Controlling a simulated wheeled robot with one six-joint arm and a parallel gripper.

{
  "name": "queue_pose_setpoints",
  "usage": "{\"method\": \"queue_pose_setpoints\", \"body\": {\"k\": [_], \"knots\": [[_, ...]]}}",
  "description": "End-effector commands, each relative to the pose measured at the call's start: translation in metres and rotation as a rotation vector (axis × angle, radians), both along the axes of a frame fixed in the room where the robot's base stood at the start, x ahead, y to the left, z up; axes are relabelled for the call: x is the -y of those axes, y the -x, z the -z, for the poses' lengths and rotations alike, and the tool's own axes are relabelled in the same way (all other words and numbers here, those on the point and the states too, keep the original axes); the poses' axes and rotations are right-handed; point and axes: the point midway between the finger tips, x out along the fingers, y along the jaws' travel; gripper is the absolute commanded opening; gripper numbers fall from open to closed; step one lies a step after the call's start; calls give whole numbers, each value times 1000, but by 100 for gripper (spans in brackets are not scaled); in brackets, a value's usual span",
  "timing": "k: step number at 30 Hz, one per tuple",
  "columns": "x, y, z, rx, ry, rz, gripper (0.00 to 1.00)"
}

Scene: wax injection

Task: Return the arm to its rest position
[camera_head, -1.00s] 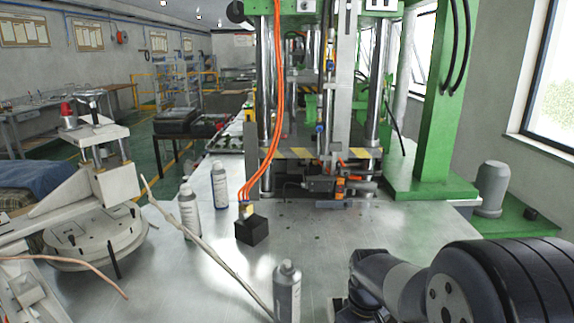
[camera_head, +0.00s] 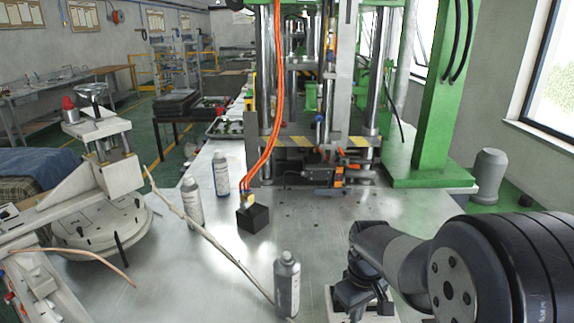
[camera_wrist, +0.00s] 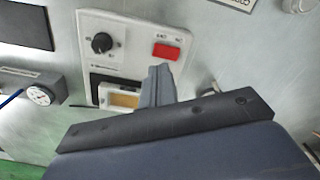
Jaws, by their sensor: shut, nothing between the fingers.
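My gripper (camera_wrist: 158,85) shows in the wrist view with its two grey fingers together and nothing between them. It is in front of a light panel with a black knob (camera_wrist: 102,43) and a red switch (camera_wrist: 166,51). How far the fingertips are from the panel I cannot tell. In the head view my arm is bent at the lower right, over the right front of the metal table (camera_head: 330,225). The fingers cannot be made out there.
Two more bottles (camera_head: 192,203) (camera_head: 221,175) and a black block (camera_head: 252,218) stand farther back. A green-framed press (camera_head: 432,110) rises behind.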

Motion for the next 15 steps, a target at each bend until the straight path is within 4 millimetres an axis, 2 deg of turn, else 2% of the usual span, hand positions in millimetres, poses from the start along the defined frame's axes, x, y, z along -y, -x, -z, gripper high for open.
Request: {"method": "queue_pose_setpoints", "body": {"k": [1,12,14,15], "knots": [[0,0,16,-1,0,0,0],[0,0,60,-2,0,0,0],[0,0,67,-2,0,0,0],[0,0,58,1,0,0,0]]}}
